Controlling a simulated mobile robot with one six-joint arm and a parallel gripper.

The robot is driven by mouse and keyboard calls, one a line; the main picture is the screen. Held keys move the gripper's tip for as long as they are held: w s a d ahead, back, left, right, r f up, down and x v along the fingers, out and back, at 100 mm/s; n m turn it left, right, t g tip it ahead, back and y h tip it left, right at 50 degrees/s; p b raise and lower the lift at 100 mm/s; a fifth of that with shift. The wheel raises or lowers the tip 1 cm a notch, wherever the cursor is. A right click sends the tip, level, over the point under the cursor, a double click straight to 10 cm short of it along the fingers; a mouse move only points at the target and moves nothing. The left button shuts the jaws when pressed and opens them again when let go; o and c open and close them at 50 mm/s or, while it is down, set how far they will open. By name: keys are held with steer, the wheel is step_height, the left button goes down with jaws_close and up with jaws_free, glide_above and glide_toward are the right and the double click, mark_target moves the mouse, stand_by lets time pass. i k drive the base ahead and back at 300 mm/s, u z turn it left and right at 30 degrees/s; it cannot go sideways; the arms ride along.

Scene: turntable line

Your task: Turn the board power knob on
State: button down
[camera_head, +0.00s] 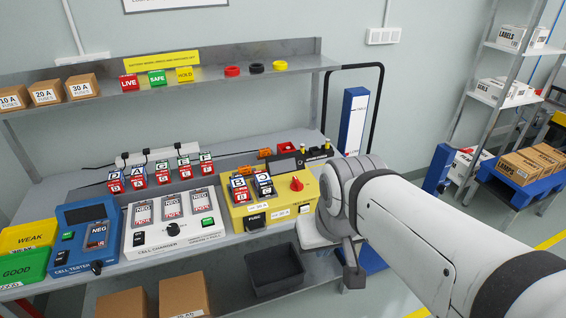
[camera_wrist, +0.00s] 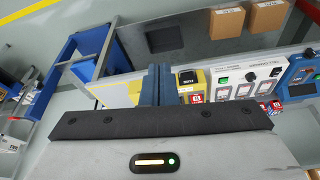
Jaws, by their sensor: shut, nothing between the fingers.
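The yellow board (camera_head: 280,217) stands at the right end of the workbench. A red rotary knob (camera_head: 297,184) sits on its top right part; I cannot read its setting. My gripper (camera_head: 353,276) is just right of the board in the head view, apart from the knob. In the wrist view my gripper (camera_wrist: 160,84) shows its two fingers pressed together with nothing between them. The yellow board (camera_wrist: 120,94) shows there behind and beside the fingers, and the red knob is not visible in that view.
Left of the board stand a white cell charger (camera_head: 172,236) and a blue cell tester (camera_head: 86,244). A black bin (camera_head: 274,268) is below the bench front. A shelf (camera_head: 220,80) runs above. A blue cart (camera_head: 530,178) stands right.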

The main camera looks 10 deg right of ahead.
mark_target(296, 186)
steer(key=z, duration=0.05)
steer(key=i, duration=1.1)
steer(key=u, duration=0.3)
